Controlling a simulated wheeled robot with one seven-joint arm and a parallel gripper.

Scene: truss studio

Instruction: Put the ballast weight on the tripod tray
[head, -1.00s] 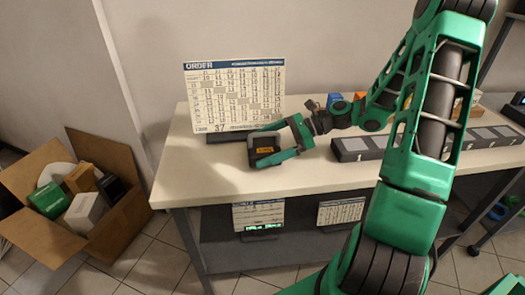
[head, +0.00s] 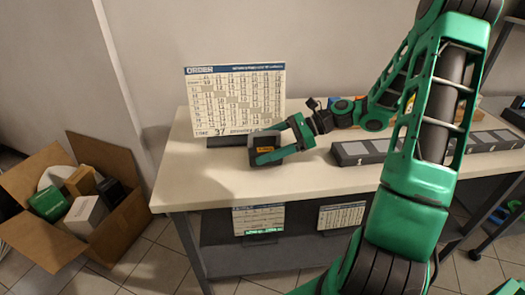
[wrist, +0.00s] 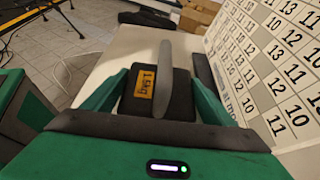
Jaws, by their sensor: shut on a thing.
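The ballast weight is a dark block (head: 263,142) with an orange label, near the left end of the white table. It also shows in the wrist view (wrist: 180,102), where the label seems to read 1.5 kg and a grey upright bar stands across its middle. My gripper (head: 272,148) is shut on the weight, with a green finger on either side. I cannot tell whether the weight's underside touches the tabletop. No tripod tray shows clearly; dark thin legs (wrist: 38,22) stand on the floor at the upper left of the wrist view, perhaps a tripod.
A white order board (head: 235,98) stands just behind the weight. A long grey case (head: 360,151) lies to the right on the table (head: 290,185). An open cardboard box (head: 105,150) of goods sits on the floor at left. The table's front left is clear.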

